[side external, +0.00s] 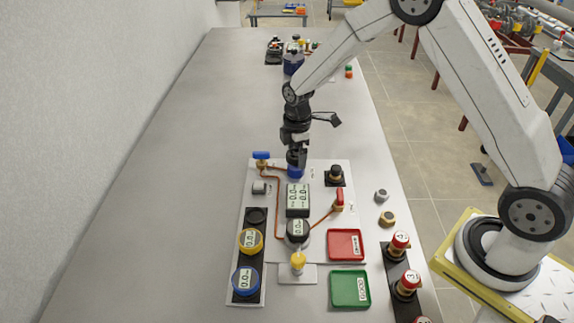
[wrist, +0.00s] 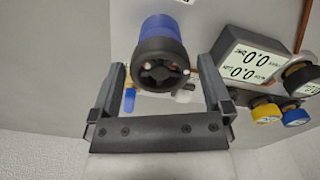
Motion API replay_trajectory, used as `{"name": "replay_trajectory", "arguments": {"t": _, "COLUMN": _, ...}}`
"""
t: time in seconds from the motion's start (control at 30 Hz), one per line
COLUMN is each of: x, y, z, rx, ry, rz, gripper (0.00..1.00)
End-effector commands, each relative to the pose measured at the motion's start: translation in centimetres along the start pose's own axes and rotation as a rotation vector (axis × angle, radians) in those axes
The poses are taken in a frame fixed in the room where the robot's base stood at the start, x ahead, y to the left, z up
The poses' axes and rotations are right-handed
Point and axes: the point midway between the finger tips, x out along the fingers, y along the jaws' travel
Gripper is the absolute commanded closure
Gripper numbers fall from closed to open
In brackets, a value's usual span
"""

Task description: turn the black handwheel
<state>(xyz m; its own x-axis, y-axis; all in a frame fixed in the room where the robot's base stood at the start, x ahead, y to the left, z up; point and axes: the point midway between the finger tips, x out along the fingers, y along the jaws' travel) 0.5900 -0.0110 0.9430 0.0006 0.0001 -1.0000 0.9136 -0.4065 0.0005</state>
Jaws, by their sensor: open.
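A black, spoked round wheel, which looks like the black handwheel (wrist: 160,72), sits on top of a blue cylinder (wrist: 160,30). In the wrist view my gripper (wrist: 165,64) is open, with one finger on each side of the wheel. A gap shows between each finger and the wheel's rim. In the side external view my gripper (side external: 297,160) points down over the blue cylinder (side external: 295,172), at the far end of the white panel (side external: 320,178). The wheel is mostly hidden there by my gripper.
A grey display box (side external: 298,199) stands on the panel near my gripper. A blue-handled valve (side external: 261,156) is to the left, and a black knob (side external: 336,171) is to the right. Red (side external: 346,245) and green (side external: 350,289) trays lie nearer. The table's left side is clear.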

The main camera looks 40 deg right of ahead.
Motion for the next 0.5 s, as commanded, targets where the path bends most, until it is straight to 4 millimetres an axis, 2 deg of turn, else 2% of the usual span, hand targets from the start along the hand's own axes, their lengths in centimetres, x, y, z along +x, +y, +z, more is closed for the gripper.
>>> {"name": "replay_trajectory", "arguments": {"t": 0.13, "x": -0.01, "y": 0.01, "z": 0.00, "rx": 0.000, "ry": 0.000, "rz": 0.000, "gripper": 0.00}}
{"name": "replay_trajectory", "arguments": {"t": 0.17, "x": -0.01, "y": 0.01, "z": 0.00, "rx": 0.000, "ry": 0.000, "rz": 0.000, "gripper": 0.06}}
{"name": "replay_trajectory", "arguments": {"t": 0.2, "x": -0.01, "y": 0.01, "z": 0.00, "rx": 0.000, "ry": 0.000, "rz": 0.000, "gripper": 0.19}}
{"name": "replay_trajectory", "arguments": {"t": 0.4, "x": -0.02, "y": 0.01, "z": 0.00, "rx": 0.000, "ry": 0.000, "rz": 0.000, "gripper": 0.81}}
{"name": "replay_trajectory", "arguments": {"t": 0.5, "x": -0.03, "y": 0.01, "z": 0.00, "rx": 0.001, "ry": 0.000, "rz": 0.000, "gripper": 0.81}}
